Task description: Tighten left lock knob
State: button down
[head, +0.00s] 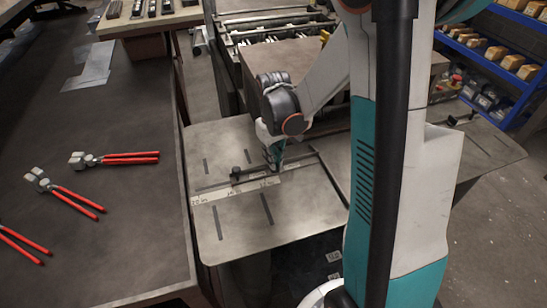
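A small black lock knob (236,173) stands at the left end of a thin bar that crosses the grey metal machine table (225,225). A light ruler-like strip (210,194) lies just in front of it. My gripper (274,167) points down over the bar, a short way to the right of the left knob and apart from it in the picture. The fingertips are small and dark, so I cannot tell whether they are open or shut. Another black knob (452,121) shows at the far right of the table, beyond my arm.
A dark workbench (120,240) on the left holds several red-handled pliers (115,158). A blue shelf rack (505,75) with small boxes stands at the back right. Machinery (275,40) stands behind the table. My arm hides the table's middle right. The table's front left is clear.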

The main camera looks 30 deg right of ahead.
jog(key=shift+d+m, duration=0.1)
jog(key=shift+m, duration=1.5)
jog(key=c, duration=1.7)
grip_release()
notch_tip(320, 180, up, 12)
